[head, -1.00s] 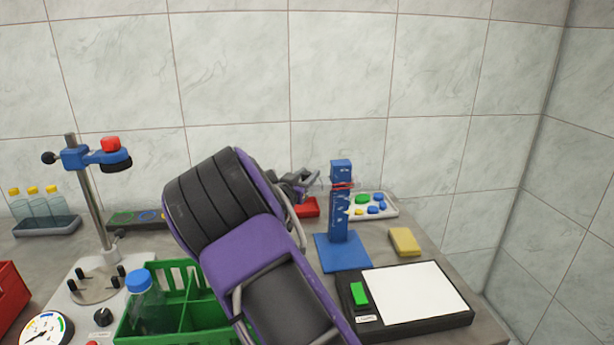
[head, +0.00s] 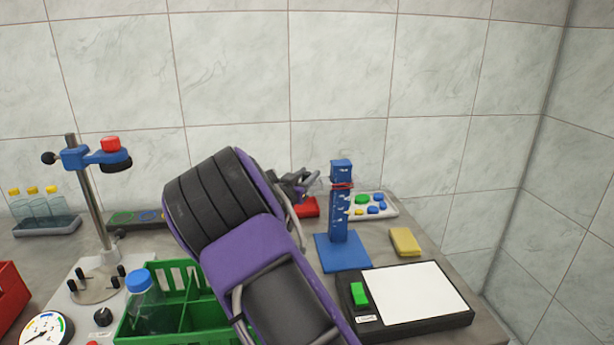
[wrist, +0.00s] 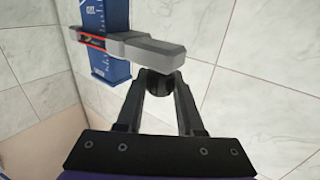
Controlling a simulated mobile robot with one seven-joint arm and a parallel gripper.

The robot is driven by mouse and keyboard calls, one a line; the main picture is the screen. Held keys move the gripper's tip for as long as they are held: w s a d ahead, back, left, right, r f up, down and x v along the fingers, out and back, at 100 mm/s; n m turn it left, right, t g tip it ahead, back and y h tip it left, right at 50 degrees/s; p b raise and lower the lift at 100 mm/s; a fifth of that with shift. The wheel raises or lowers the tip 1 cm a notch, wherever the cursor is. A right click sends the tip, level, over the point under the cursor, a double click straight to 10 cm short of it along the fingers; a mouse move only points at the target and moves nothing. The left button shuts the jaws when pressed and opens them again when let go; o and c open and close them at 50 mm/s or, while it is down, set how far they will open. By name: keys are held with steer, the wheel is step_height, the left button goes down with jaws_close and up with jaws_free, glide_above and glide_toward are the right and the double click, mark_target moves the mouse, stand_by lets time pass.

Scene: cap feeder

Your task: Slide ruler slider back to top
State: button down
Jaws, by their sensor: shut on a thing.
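The blue ruler (head: 338,215) stands upright on a flat blue base (head: 343,251) right of my arm. Its slider (head: 342,186), with a red frame, sits around the ruler's upper part, a little below the top block. In the wrist view the slider (wrist: 150,47) shows as a grey arm reaching right from the ruler (wrist: 103,22). My gripper (wrist: 161,82) is shut on the slider's dark round knob, just below the grey arm. In the head view my gripper (head: 314,182) is small and partly behind my arm.
A tray of coloured pieces (head: 390,206) and a red object (head: 308,207) lie behind the ruler. A yellow block (head: 405,242) and a black-framed white panel (head: 413,295) lie to the right and front. A green crate (head: 190,318) stands left, beside my arm.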

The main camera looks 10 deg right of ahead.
steer(key=shift+r+p, duration=0.9)
steer(key=shift+r, duration=0.4)
steer(key=c, duration=0.5)
jaws_free()
steer(key=shift+r, duration=0.1)
steer(key=p+v, duration=0.1)
steer(key=v, duration=1.6)
steer(key=shift+s+a, duration=0.15)
steer(key=shift+s, duration=0.1)
